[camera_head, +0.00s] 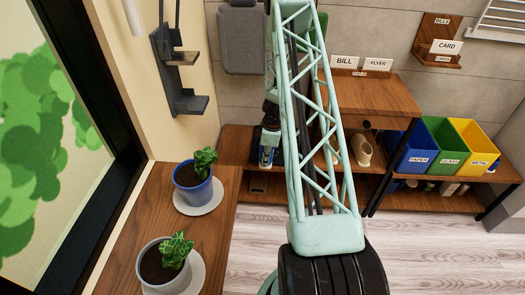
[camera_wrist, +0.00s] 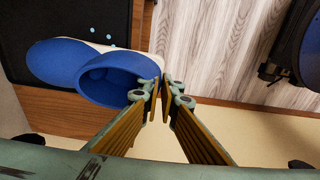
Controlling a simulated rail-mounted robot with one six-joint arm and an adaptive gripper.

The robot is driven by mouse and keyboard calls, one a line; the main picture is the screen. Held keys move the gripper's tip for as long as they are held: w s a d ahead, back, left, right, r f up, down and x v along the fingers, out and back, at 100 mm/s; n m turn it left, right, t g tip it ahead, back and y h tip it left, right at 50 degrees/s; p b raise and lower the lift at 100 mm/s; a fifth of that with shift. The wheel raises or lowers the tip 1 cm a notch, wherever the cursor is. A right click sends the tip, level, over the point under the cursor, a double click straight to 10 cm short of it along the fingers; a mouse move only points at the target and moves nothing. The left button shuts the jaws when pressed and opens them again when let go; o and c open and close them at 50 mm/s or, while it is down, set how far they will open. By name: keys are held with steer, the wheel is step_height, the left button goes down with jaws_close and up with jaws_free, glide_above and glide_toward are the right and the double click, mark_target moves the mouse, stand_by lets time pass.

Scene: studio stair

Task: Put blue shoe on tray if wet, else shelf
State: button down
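The blue shoe (camera_wrist: 112,80) lies at left of centre in the wrist view, its opening facing the camera and a pale sole edge behind it. Light blue drop-like spots show beside it on a dark surface (camera_wrist: 40,20); I cannot tell whether this is the tray. My gripper (camera_wrist: 160,88) has its fingertips close together at the right rim of the shoe. I cannot tell whether the rim is between them.
Potted plants (camera_head: 193,182) (camera_head: 164,262) stand on a wooden ledge (camera_head: 218,225) at left. Blue, green and yellow bins (camera_head: 420,148) and a beige shoe-like item (camera_head: 361,150) are at right. A wooden cabinet (camera_head: 375,95) stands behind my arm. The floor (camera_head: 430,245) at front right is clear.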

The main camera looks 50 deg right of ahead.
mark_target(262, 151)
steer(key=w+d, duration=0.5)
steer(key=w+d+f, duration=0.1)
steer(key=w+d, duration=0.1)
steer(key=w, duration=0.1)
steer(key=shift+w+d, duration=0.2)
steer(key=shift+d, duration=0.05)
steer(key=shift+f+b, duration=0.55)
steer(key=shift+f, duration=1.4)
steer(key=c, duration=2.9)
jaws_free()
steer(key=shift+r, duration=0.2)
steer(key=shift+s+d+r+p, duration=0.1)
steer(key=shift+s+r+p, duration=0.25)
steer(key=shift+r, duration=1.65)
steer(key=shift+s+d+r+p, duration=0.1)
steer(key=shift+r+p, duration=0.3)
steer(key=shift+r, duration=1.55)
steer(key=shift+s+d+r+p, duration=0.1)
steer(key=shift+s+r+p, duration=0.25)
steer(key=shift+r, duration=1.65)
